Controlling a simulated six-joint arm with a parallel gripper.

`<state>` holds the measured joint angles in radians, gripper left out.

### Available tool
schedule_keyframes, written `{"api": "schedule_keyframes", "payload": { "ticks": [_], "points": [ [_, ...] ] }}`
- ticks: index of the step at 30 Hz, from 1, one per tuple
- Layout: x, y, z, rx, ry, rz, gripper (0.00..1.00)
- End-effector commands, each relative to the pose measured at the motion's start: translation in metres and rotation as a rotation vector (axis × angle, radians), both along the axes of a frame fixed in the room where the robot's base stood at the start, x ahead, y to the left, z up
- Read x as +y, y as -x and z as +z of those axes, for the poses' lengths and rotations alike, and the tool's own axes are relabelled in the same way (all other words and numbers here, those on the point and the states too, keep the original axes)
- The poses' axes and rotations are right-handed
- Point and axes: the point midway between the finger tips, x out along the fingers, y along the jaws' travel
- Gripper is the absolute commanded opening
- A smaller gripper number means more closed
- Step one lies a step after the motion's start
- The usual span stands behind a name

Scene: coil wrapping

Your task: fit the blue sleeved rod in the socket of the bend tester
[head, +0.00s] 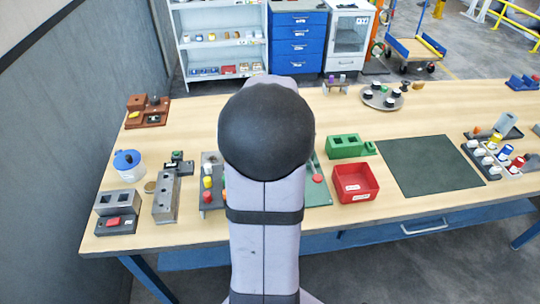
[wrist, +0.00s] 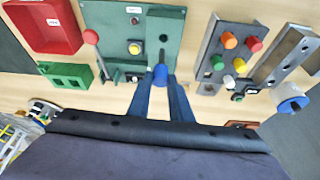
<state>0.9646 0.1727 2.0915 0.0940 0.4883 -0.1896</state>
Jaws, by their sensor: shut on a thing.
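My gripper (wrist: 160,82) is shut on the blue sleeved rod (wrist: 160,74), whose blue end shows between the fingertips in the wrist view. The rod's end is at the tester's near edge in the picture, close to the slotted part. I cannot tell whether it touches the socket or is above it. In the head view my arm hides the gripper, the rod and most of the tester (head: 323,192).
A red bin (head: 355,183) and a green block (head: 344,146) stand right of the tester in the head view. A rack with coloured caps (head: 208,187), a grey holed block (head: 165,198) and a blue-lidded jar (head: 128,164) stand left. A dark mat (head: 430,165) is bare.

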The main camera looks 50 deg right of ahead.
Motion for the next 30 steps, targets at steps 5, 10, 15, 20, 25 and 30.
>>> {"api": "schedule_keyframes", "payload": {
  "ticks": [5, 10, 15, 20, 25, 30],
  "points": [
    [0.000, 0.000, -0.019, 0.001, -0.001, 0.000, 0.00],
    [0.000, 0.000, -0.030, 0.000, 0.000, 0.000, 0.00],
    [0.000, 0.000, -0.037, -0.001, 0.001, 0.000, 0.00],
    [0.000, 0.000, -0.039, -0.001, 0.001, 0.000, 0.00],
    [0.000, 0.000, -0.038, -0.001, 0.001, 0.000, 0.00],
    [0.000, 0.000, -0.038, -0.001, 0.001, 0.000, 0.00]
  ]
}}
